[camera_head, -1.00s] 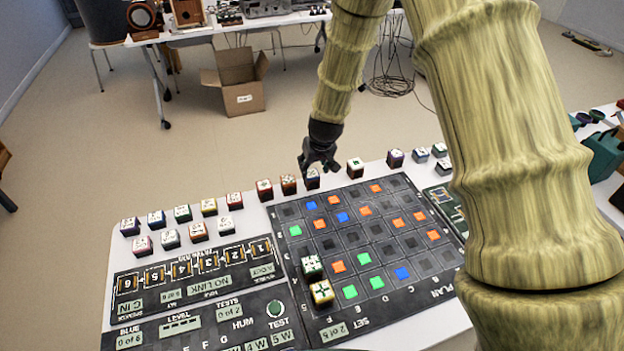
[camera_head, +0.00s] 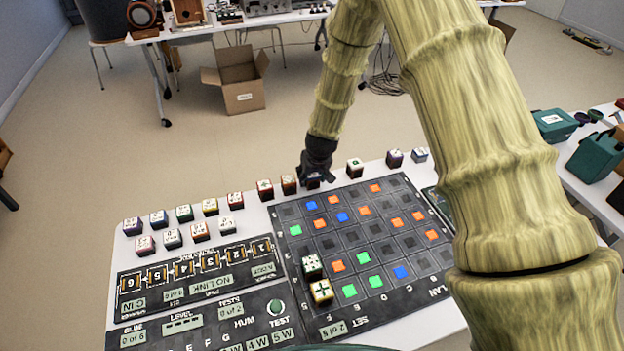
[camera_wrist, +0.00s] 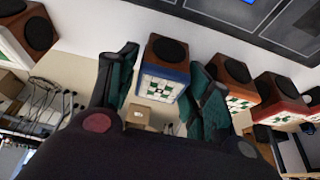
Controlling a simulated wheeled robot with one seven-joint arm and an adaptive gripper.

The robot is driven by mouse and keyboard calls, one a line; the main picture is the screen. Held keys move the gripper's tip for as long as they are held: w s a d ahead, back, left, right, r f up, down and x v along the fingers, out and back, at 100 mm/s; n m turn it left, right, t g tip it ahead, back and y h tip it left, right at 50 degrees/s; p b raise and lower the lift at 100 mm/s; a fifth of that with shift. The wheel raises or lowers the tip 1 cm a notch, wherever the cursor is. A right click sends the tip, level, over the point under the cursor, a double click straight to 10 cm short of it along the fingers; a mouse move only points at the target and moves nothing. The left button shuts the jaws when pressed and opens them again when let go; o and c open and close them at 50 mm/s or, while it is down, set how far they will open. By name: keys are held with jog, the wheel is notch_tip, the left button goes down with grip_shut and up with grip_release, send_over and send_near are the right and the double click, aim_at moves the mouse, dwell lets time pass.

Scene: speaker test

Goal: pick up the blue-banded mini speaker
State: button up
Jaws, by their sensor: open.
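The blue-banded mini speaker (camera_wrist: 165,71) is in the wrist view, with a brown wooden body, a dark round cone, a blue band and a white-and-green patterned face. My gripper (camera_wrist: 162,66) is open, with one dark-green-padded finger on each side of it. I cannot tell whether either finger touches it. In the head view my gripper (camera_head: 316,178) is down at the row of small speakers along the table's far edge. The speaker (camera_head: 313,184) there is mostly hidden under it.
A brown-bodied red-banded speaker (camera_head: 289,184) stands close left of my gripper, and another red-banded one (camera_head: 354,168) stands farther right. The dark grid board (camera_head: 352,239) with coloured squares lies in front. More small speakers, including a blue-banded one (camera_head: 159,218), stand at left.

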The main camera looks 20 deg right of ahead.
jog(key=shift+c, duration=0.2)
jog(key=c, duration=0.8)
jog(key=shift+r, duration=0.15)
